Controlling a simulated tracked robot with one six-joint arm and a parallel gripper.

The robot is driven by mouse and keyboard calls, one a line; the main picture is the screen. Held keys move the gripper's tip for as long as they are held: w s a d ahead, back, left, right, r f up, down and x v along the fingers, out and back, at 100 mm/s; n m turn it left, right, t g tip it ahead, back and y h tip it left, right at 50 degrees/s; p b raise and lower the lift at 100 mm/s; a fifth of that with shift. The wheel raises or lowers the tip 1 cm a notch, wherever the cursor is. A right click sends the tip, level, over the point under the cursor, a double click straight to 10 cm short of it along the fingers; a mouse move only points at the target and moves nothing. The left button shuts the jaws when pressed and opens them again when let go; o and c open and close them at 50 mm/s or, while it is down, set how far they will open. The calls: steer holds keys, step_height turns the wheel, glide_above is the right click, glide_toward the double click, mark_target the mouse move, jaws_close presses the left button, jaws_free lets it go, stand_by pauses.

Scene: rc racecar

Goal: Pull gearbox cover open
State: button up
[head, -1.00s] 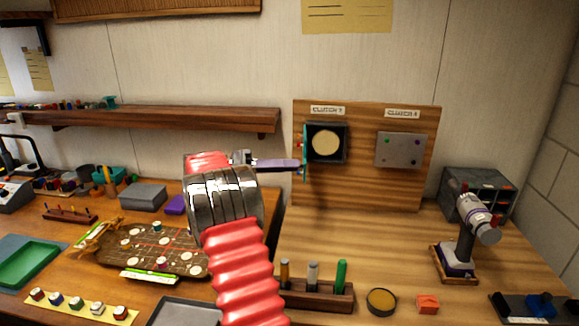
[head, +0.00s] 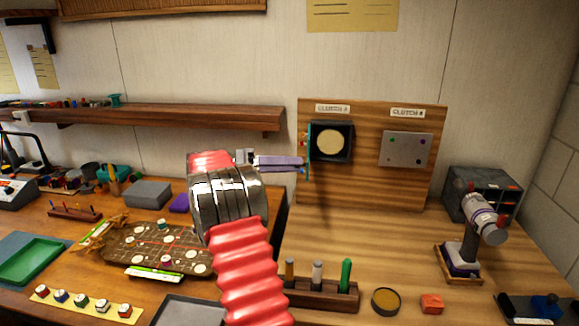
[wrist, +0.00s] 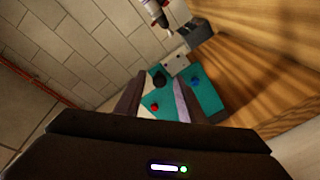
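The gearbox under the left clutch label is a dark square box (head: 346,142) with a pale round disc inside. Its teal cover (head: 309,152) stands swung out at the box's left side, seen nearly edge-on. The wrist view shows the cover's teal face (wrist: 211,92) with coloured knobs and a pale strip. My gripper (head: 301,164) points right, its tips close beside the cover. In the wrist view my gripper's dark fingers (wrist: 165,100) stand apart, with the cover beyond and between them. I cannot tell whether they touch it.
A grey plate (head: 405,149) with coloured screws sits right of the box on the wooden board (head: 375,190). Below stand a rack of tools (head: 320,294), a round tin (head: 385,301) and an orange block (head: 432,304). A lamp-like device (head: 483,225) stands at right.

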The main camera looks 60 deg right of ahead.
step_height(320, 180, up, 10)
stand_by(0.6)
steer(key=shift+f, duration=0.1)
steer(key=shift+c, duration=0.4)
